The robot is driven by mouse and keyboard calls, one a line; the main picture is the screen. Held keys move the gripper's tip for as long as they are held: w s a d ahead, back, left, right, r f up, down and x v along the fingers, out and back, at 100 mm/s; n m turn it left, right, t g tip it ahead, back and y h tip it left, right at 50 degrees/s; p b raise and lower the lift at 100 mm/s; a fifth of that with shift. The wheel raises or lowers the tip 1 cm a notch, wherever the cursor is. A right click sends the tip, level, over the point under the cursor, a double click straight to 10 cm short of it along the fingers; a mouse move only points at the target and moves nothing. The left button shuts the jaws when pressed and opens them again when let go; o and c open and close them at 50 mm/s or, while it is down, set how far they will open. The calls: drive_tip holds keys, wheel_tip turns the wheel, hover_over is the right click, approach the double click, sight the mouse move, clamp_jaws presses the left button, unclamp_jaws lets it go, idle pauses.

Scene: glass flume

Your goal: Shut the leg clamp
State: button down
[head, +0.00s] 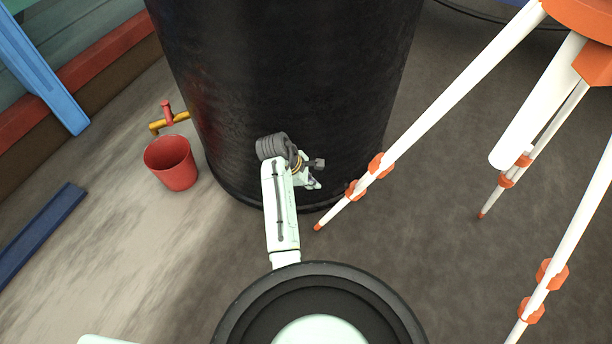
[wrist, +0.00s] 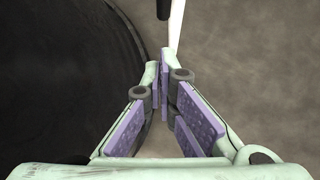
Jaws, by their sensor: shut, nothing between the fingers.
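A white tripod with orange fittings stands at the right in the head view. Its left leg (head: 450,88) slants down to an orange foot beside the black barrel. An orange leg clamp (head: 380,165) sits low on this leg, with another orange collar (head: 355,189) just below it. Whether the clamp's lever is open or shut is too small to tell. My gripper (head: 315,174) is left of these fittings, apart from them, in front of the barrel. In the wrist view my gripper (wrist: 164,78) is shut and empty; a white leg (wrist: 176,28) shows beyond its fingertips.
The large black barrel (head: 290,80) stands close behind my arm. A red bucket (head: 171,163) is under a yellow tap (head: 170,121) at the left. The tripod's other legs (head: 570,240) stand at the right. A small dark part (wrist: 163,9) shows beside the leg.

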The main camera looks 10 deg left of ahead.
drive_tip(key=shift+w+d+f+p, duration=0.15)
drive_tip(key=shift+d+f, duration=0.35)
drive_tip(key=shift+d, duration=0.25)
drive_tip(key=shift+w+d+f+p, duration=0.1)
drive_tip(key=shift+w+d+f, duration=0.1)
drive_tip(key=shift+d+f, duration=0.45)
drive_tip(key=shift+w+d+f+p, duration=0.15)
drive_tip(key=shift+d+f, duration=0.25)
drive_tip(key=shift+d, duration=0.4)
drive_tip(key=shift+d+f+p, duration=0.5)
drive_tip(key=shift+d+p, duration=0.1)
drive_tip(key=shift+p, duration=0.05)
drive_tip(key=shift+s+r, duration=0.1)
drive_tip(key=s+a+r+p, duration=0.2)
drive_tip(key=a+r, duration=0.7)
drive_tip(key=r, duration=0.1)
